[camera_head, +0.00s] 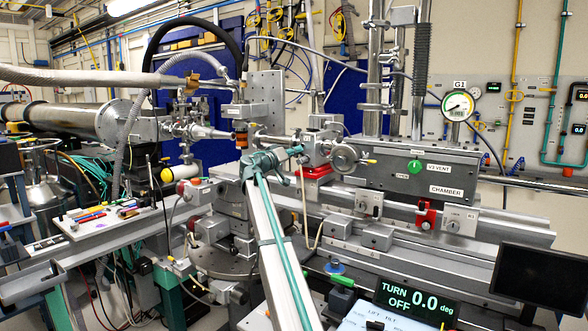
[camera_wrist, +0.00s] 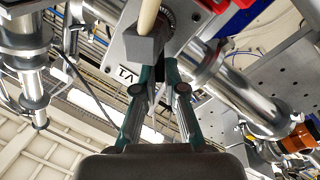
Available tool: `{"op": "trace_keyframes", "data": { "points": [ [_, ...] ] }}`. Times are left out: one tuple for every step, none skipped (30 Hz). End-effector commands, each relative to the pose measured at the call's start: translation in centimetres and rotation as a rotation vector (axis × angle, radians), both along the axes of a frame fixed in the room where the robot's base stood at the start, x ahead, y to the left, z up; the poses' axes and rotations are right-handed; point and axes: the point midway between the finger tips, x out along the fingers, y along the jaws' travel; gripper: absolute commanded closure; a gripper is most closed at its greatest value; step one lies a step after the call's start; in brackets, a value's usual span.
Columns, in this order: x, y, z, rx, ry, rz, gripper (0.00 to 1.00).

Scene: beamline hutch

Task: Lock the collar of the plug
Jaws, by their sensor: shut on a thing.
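My gripper (camera_wrist: 158,66) has its teal and grey fingers closed in around a grey block (camera_wrist: 143,46), which appears to be the plug. A beige cable (camera_wrist: 148,15) runs from this block in the wrist view. A dark ribbed ring (camera_wrist: 168,17) shows just behind the cable; I cannot tell whether it is the plug's collar. In the head view my gripper (camera_head: 296,152) is at the small metal assembly left of the round handwheel, and the beige cable (camera_head: 304,205) hangs below it. The fingertips' contact and the collar's lock position are hidden.
The handwheel (camera_head: 345,158) and a red block (camera_head: 315,172) are close beside my gripper. The chamber box (camera_head: 415,172) stands to the right, with a gauge (camera_head: 457,105) above. An orange-banded stage part (camera_head: 240,138) is on the left. Room around the gripper is tight.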

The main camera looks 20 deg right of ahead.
Motion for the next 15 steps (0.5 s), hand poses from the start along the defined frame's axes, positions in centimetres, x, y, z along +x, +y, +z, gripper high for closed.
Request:
{"op": "trace_keyframes", "data": {
  "points": [
    [0.0, -0.1, -0.5, 0.024, -0.041, 0.0, 1.0],
    [-0.1, -0.1, -0.4, 0.04, -0.064, 0.0, 1.0],
    [-0.2, -0.2, -0.3, 0.06, -0.096, -0.001, 1.0],
    [-0.3, -0.3, -0.2, 0.075, -0.122, -0.001, 1.0],
    [-0.4, -0.3, -0.1, 0.09, -0.145, -0.001, 1.0],
    [-0.5, -0.4, 0.0, 0.109, -0.176, -0.001, 1.0],
    [-0.6, -0.5, 0.1, 0.124, -0.2, -0.001, 1.0],
    [-0.7, -0.5, 0.2, 0.137, -0.221, -0.001, 1.0],
    [-0.9, -0.6, 0.3, 0.157, -0.251, 0.0, 1.0],
    [-1.0, -0.7, 0.4, 0.17, -0.273, -0.001, 1.0],
    [-1.1, -0.7, 0.4, 0.183, -0.293, -0.001, 1.0],
    [-1.2, -0.8, 0.5, 0.199, -0.32, -0.001, 1.0],
    [-1.2, -0.8, 0.5, 0.211, -0.338, -0.001, 1.0],
    [-1.3, -0.9, 0.6, 0.223, -0.356, 0.0, 1.0],
    [-1.4, -0.9, 0.7, 0.236, -0.378, 0.0, 1.0]
  ]
}}
